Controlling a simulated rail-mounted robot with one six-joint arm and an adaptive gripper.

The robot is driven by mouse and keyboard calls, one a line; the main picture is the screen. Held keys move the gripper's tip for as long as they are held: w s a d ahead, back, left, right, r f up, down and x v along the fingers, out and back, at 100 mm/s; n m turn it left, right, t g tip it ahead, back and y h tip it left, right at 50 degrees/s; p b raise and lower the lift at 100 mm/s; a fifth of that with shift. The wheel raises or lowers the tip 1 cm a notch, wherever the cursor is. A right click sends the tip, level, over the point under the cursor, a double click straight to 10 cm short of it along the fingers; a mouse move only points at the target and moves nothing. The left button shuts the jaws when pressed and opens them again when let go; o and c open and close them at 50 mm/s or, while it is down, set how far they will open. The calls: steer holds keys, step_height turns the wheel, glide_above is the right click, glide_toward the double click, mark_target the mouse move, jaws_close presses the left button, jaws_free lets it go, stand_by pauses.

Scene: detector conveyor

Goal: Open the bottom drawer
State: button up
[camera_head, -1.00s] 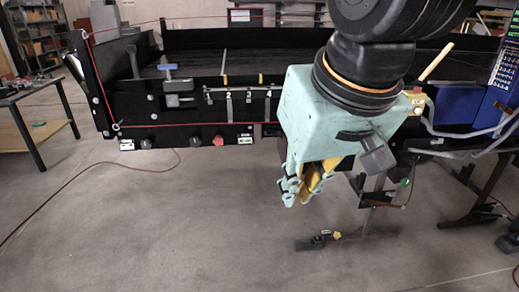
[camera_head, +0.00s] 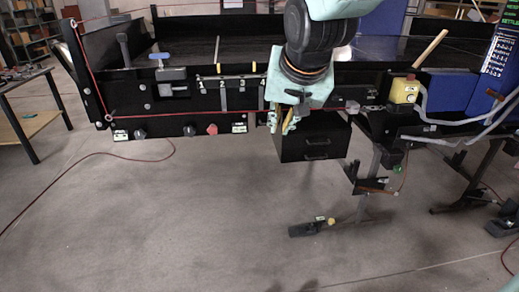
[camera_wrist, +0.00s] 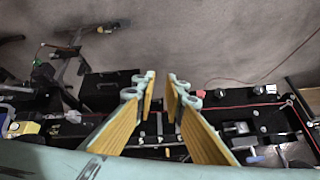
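A black drawer unit (camera_head: 290,150) hangs under the right part of the conveyor in the head view. Two handles show on its front, one above the other; the bottom drawer handle (camera_head: 318,157) is the lower one. Both drawers look shut. My gripper (camera_head: 284,127) is at the unit's upper left, pointing down, and hides part of it. In the wrist view my gripper (camera_wrist: 163,82) has a gap between its yellow-padded fingers and holds nothing. The drawer unit (camera_wrist: 100,90) lies left of the fingers there. Whether the fingers touch the unit cannot be told.
The conveyor's front panel carries several knobs and a red button (camera_head: 212,129). A yellow box (camera_head: 404,91) with grey hoses is to the right. A metal stand (camera_head: 364,190) stands below right of the unit. The floor (camera_head: 200,220) in front is largely clear.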

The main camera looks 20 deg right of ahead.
steer(key=w+d+f+m+t+h+p, duration=0.15)
steer(key=w+d+f+m, duration=0.25)
steer(key=w+d+f, duration=0.7)
steer(key=w+d+f+m+t, duration=0.25)
steer(key=w+d+f, duration=0.45)
steer(key=w+d, duration=0.65)
steer(key=m+t+h, duration=0.1)
steer(key=m+t, duration=0.3)
steer(key=m, duration=0.5)
glide_toward(319, 158)
steer(key=s+a+r, duration=0.2)
steer(key=shift+s+d+f+p, duration=0.25)
steer(key=shift+s+f+p, duration=0.2)
steer(key=shift+f, duration=0.35)
steer(key=shift+w, duration=0.1)
steer(key=shift+d+b+x, duration=0.2)
steer(key=shift+b+x, duration=1)
steer(key=shift+x, duration=5.6)
